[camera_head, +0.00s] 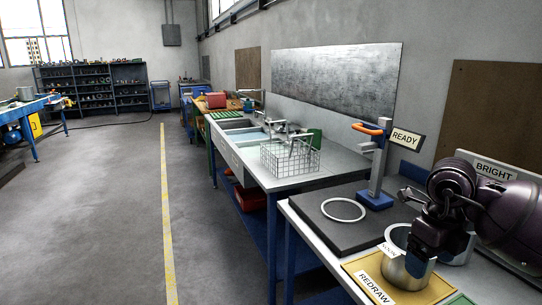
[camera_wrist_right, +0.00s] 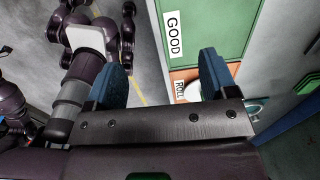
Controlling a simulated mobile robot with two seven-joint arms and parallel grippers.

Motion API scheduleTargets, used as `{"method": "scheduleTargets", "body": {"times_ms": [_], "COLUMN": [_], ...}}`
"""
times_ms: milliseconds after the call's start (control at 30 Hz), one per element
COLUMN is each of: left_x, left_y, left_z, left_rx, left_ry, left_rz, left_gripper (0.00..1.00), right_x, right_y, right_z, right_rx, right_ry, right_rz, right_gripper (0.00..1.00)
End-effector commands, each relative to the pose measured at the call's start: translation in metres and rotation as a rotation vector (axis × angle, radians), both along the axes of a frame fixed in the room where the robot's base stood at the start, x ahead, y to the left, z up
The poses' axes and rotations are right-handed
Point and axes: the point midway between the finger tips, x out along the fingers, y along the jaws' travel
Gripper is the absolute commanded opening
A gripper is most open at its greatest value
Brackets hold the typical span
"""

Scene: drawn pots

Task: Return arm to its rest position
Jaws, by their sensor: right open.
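My right arm comes in from the right in the head view. Its dark gripper (camera_head: 428,240) overlaps the metal pots in the picture; whether it touches them I cannot tell. In the right wrist view its two blue fingers stand wide apart, and the gripper (camera_wrist_right: 163,70) is open with nothing held between them. A metal pot (camera_head: 405,272) stands on the yellow mat marked REDRAW (camera_head: 373,290). My left gripper is not seen.
A wire basket (camera_head: 290,158) is farther back. A green GOOD panel (camera_wrist_right: 206,30) shows in the wrist view. Open floor lies left.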

Motion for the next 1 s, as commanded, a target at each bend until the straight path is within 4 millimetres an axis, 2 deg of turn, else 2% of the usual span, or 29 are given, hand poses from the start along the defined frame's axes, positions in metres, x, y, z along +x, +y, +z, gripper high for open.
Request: {"method": "scheduleTargets", "body": {"times_ms": [67, 300, 467, 600, 733, 867, 1000], "left_x": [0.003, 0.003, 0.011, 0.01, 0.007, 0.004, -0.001], "left_y": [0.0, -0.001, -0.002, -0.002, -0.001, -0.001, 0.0], "left_z": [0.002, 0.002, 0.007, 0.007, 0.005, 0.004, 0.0], "left_rx": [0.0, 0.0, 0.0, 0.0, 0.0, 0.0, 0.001], "left_ry": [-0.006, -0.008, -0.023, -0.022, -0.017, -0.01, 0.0], "left_rz": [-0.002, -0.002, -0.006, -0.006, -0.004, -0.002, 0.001], "left_gripper": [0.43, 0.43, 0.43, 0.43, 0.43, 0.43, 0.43], "right_x": [-0.001, -0.019, -0.036, -0.052, -0.061, -0.064, -0.06], "right_y": [0.006, 0.072, 0.123, 0.164, 0.189, 0.2, 0.196], "right_z": [-0.004, -0.032, -0.037, -0.027, -0.008, 0.013, 0.034], "right_rx": [0.027, 0.378, 0.686, 0.997, 1.277, 1.541, 1.796], "right_ry": [0.003, 0.004, 0.001, -0.01, -0.028, -0.055, -0.092], "right_rz": [0.01, 0.096, 0.114, 0.08, -0.003, -0.135, -0.333], "right_gripper": [0.79, 0.79, 0.79, 0.79, 0.79, 0.79, 0.79]}}
